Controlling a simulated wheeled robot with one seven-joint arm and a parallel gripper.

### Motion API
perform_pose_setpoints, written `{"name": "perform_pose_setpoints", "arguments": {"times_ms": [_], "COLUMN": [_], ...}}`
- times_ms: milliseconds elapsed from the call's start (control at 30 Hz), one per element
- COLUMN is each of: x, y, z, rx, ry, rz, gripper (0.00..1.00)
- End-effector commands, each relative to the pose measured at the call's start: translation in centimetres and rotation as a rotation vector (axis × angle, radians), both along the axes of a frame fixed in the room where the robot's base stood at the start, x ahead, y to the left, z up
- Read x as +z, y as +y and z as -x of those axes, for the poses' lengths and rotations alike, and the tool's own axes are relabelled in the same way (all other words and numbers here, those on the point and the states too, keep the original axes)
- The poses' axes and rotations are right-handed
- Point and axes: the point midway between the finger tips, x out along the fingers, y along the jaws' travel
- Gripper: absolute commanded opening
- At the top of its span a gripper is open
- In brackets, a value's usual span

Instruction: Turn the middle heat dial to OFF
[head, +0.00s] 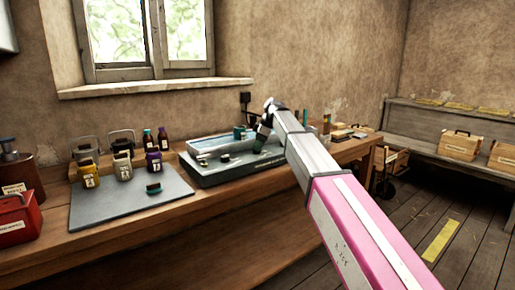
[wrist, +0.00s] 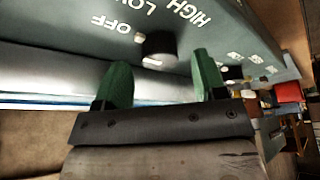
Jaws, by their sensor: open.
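A black heat dial (wrist: 159,46) shows in the wrist view on a grey-green panel, with the words OFF, LOW and HIGH printed around it. Its pointer is not clear, and I cannot tell from this view alone whether it is the middle one. My gripper (wrist: 161,60) is open, its two green fingers apart on either side of the dial's line, with nothing between them. I cannot tell whether either finger touches the dial. In the head view my gripper (head: 262,138) is over the right part of the grey appliance (head: 235,178); the dial there is hidden or too small.
Another dark knob (wrist: 232,73) sits right of the right finger. A red box (head: 14,220) stands at far left. The bench's front edge is clear.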

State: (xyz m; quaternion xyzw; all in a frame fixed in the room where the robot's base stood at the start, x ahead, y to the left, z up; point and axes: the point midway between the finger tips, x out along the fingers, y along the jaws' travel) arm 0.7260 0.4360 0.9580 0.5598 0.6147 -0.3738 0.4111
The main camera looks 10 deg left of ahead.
Motion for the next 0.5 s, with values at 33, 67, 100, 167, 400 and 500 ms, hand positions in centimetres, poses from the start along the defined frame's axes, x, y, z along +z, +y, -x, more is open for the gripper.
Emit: {"name": "perform_pose_setpoints", "arguments": {"times_ms": [33,67,100,167,400,500], "x": [0.9,1.4,2.1,3.2,6.9,7.8], "y": [-0.4,-0.6,-0.8,-1.3,-2.8,-3.2], "z": [-0.1,-0.1,-0.1,-0.2,-0.3,-0.3], "rx": [-0.001,-0.001,0.000,-0.001,0.000,0.000], "ry": [-0.002,-0.002,-0.001,-0.002,0.000,0.000], "rz": [-0.001,-0.001,0.000,-0.001,0.000,0.000], "gripper": [0.64,0.64,0.64,0.64,0.64,0.64]}}
